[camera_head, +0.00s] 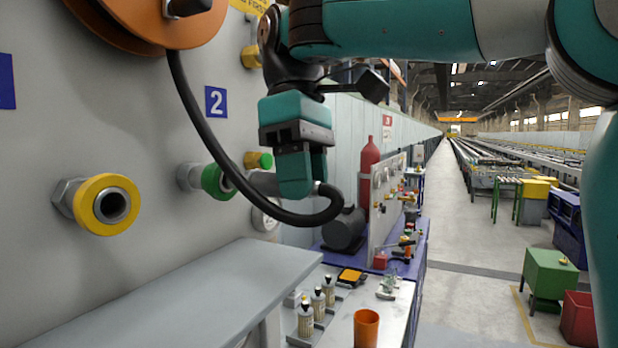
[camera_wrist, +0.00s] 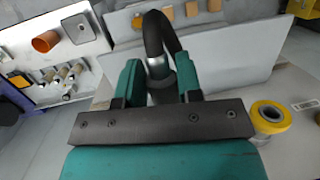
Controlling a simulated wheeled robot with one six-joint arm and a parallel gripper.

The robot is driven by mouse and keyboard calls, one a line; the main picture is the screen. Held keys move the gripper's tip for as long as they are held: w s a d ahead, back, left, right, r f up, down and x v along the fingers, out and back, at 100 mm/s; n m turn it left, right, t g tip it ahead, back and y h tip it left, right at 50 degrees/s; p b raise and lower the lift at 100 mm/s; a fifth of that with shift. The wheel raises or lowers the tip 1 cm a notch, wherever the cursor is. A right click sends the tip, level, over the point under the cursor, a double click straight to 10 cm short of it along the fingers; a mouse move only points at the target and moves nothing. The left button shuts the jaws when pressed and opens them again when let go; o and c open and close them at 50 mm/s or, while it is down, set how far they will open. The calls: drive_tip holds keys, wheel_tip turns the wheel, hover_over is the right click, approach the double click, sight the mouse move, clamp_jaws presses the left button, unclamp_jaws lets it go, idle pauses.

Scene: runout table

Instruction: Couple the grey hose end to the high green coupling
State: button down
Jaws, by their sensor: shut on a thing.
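The black hose curves down from the orange reel and back up to my gripper (camera_head: 296,190), which points down in front of the grey wall panel. My gripper is shut on the grey hose end (camera_head: 265,183), whose body sticks out left of the fingers towards the panel. In the wrist view, its grey collar (camera_wrist: 158,68) shows between my fingers (camera_wrist: 160,92). The green-ringed coupling (camera_head: 212,181) is on the panel, left of the hose end at about the same picture height. The hose crosses in front of its right side, so I cannot tell the exact gap.
A yellow-ringed coupling (camera_head: 108,204) juts out at the left; it also shows in the wrist view (camera_wrist: 270,116). A small green-capped brass fitting (camera_head: 258,160) and a round gauge (camera_head: 266,216) are near my gripper. A grey shelf (camera_head: 190,300) lies below. The aisle at right is clear.

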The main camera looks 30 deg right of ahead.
sight(266, 182)
drive_tip(key=shift+w+a+p, duration=0.25)
drive_tip(key=shift+w+a, duration=0.35)
drive_tip(key=shift+w, duration=0.2)
drive_tip(key=shift+w+a+p, duration=0.25)
drive_tip(key=shift+w+a, duration=0.3)
drive_tip(key=shift+w, duration=0.2)
drive_tip(key=c, duration=0.7)
unclamp_jaws()
